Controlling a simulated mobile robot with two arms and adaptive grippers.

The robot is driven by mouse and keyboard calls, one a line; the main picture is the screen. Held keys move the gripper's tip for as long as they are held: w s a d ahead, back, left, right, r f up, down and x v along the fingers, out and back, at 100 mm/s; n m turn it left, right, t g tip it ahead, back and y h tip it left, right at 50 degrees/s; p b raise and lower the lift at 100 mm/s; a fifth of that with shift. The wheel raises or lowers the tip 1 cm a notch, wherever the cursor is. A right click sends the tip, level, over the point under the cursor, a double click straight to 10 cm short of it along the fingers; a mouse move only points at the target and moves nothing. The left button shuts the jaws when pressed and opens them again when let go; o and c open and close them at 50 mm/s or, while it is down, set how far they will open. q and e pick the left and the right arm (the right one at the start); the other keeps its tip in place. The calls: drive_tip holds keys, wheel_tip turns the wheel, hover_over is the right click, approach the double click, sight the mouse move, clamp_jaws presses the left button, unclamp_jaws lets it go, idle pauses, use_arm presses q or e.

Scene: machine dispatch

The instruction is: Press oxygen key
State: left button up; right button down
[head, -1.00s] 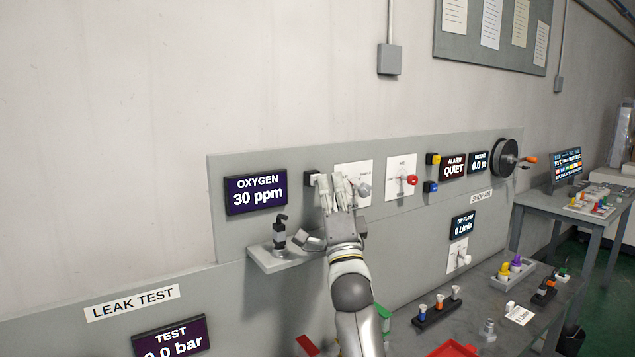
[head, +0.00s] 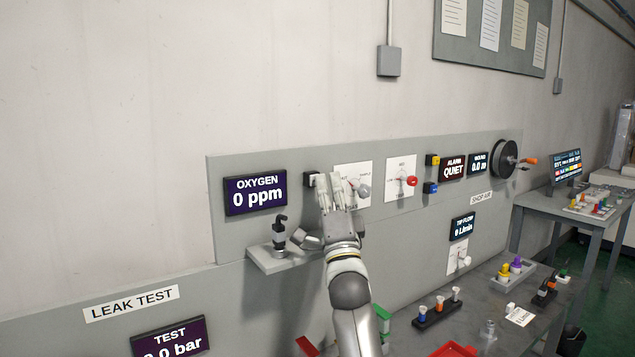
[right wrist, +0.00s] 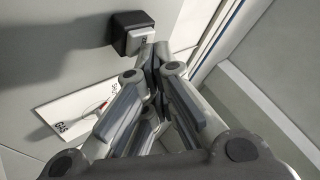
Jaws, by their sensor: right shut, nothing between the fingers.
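The oxygen key (right wrist: 139,40) is a white cap on a black housing on the grey panel. In the head view only part of its black housing (head: 309,181) shows, beside the oxygen display (head: 255,193), which reads 0 ppm. My right gripper (head: 330,185) is shut and empty, with its fingertips right at the key and partly hiding it. In the right wrist view the fingertips (right wrist: 151,56) are at the lower edge of the white cap; I cannot tell whether they touch it. My left gripper is not in view.
A small shelf (head: 261,262) with a black fitting (head: 279,236) juts out below the display, close to my right wrist. White plates with a grey knob (head: 363,191) and a red knob (head: 412,181) are to the right.

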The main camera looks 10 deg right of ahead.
drive_tip(key=shift+s+d+p, duration=0.25)
drive_tip(key=shift+s+p, duration=0.25)
drive_tip(key=shift+s, duration=0.35)
drive_tip(key=s, duration=0.1)
drive_tip(key=s+d+p, duration=0.1)
drive_tip(key=s, duration=0.1)
drive_tip(key=s+p, duration=0.1)
drive_tip(key=shift+s+d, duration=0.35)
drive_tip(key=shift+f, duration=0.1)
